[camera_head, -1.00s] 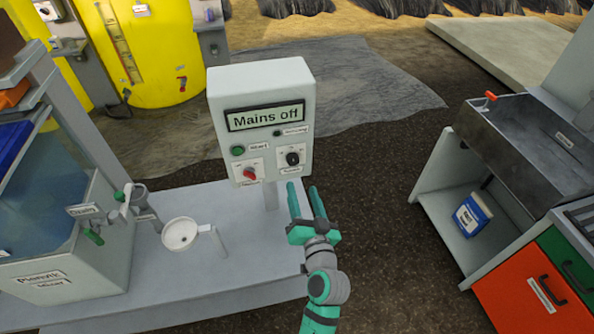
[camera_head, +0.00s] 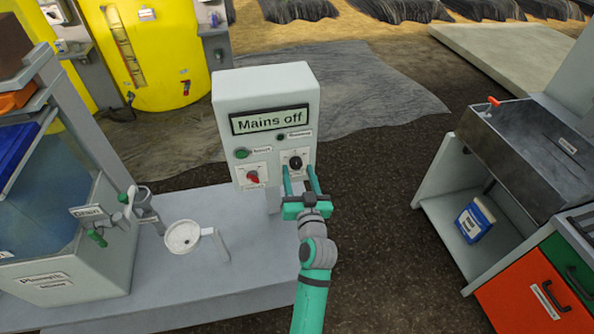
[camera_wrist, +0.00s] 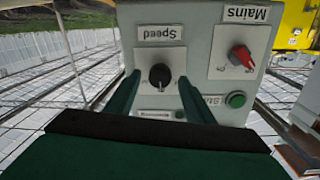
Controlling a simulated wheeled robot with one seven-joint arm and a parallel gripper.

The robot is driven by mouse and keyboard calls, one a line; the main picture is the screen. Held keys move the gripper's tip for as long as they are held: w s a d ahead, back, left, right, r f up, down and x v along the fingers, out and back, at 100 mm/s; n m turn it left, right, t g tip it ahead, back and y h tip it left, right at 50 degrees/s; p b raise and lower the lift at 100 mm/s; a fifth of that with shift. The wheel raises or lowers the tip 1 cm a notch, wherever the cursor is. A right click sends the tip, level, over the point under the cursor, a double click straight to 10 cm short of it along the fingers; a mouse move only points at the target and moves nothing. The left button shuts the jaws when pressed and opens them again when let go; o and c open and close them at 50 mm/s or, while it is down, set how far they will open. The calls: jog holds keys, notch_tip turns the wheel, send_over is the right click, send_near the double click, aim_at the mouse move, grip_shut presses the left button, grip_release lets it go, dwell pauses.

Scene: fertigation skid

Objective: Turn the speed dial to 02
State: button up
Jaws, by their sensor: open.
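The speed dial (camera_head: 295,162) is a black knob on a white plate at the lower right of the grey control box (camera_head: 225,110). In the wrist view the dial (camera_wrist: 159,76) shows upside down under its "Speed" label, between my fingers. My gripper (camera_head: 299,170) is open, with its two green fingers pointing at the dial from just below and in front. The fingertips (camera_wrist: 158,82) flank the knob in the wrist view; I cannot tell whether they touch it. The dial's scale marks are too small to read. The box's display (camera_head: 270,119) reads "Mains off".
A red mains switch (camera_head: 252,176) and a green start button (camera_head: 242,153) sit left of the dial. A white funnel-like dish (camera_head: 183,237) and a tank (camera_head: 60,240) stand at left. A metal sink (camera_head: 545,150) stands at right.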

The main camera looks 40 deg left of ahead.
jog(key=shift+w+a, duration=0.45)
jog(key=shift+a, duration=0.1)
jog(key=c, duration=1.1)
jog(key=shift+m, duration=0.3)
jog(key=o, duration=1.1)
jog(key=shift+s+d, duration=0.1)
jog(key=shift+d, duration=0.05)
